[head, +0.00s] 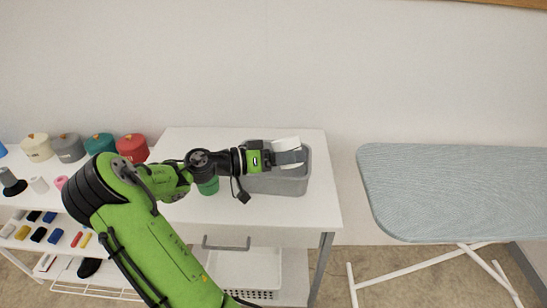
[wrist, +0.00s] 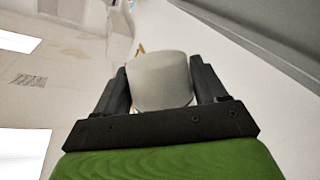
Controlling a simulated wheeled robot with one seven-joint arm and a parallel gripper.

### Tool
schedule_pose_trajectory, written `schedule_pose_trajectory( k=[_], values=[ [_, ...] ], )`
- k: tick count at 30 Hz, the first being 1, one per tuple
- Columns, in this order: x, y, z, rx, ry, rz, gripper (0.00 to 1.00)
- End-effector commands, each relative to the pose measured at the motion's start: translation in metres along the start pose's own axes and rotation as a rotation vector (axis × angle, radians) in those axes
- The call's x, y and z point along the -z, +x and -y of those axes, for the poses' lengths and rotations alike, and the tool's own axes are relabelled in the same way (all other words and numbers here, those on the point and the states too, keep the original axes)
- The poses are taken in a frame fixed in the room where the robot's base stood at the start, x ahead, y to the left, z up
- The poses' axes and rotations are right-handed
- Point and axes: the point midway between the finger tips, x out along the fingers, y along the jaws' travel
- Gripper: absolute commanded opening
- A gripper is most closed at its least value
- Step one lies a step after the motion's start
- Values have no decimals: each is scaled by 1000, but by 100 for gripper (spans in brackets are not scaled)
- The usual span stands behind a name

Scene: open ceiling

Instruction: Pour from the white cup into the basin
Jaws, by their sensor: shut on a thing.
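The white cup (head: 287,144) is held in my gripper (head: 290,158) above the grey basin (head: 293,187), which stands on the white table. In the wrist view the cup (wrist: 160,82) sits between the two dark fingers of my gripper (wrist: 160,88), which are shut on it. The cup looks tilted, but I cannot tell how far. Its mouth and contents are not clear. The gripper and cup hide part of the basin, and its inside is mostly hidden.
A green cup (head: 208,186) stands on the table left of the basin, partly under my arm. Several lidded pots, such as a red one (head: 132,148), stand on a shelf unit at left. An ironing board (head: 460,190) stands at right. Bare tabletop (head: 300,215) lies in front of the basin.

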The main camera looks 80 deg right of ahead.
Motion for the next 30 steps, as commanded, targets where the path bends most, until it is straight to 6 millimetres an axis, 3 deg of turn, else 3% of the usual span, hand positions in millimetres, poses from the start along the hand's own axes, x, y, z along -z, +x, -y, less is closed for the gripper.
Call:
schedule_pose_trajectory(
  k=[30],
  values=[
    [9, -2, -1, -27, -132, -18, 40]
  ],
)
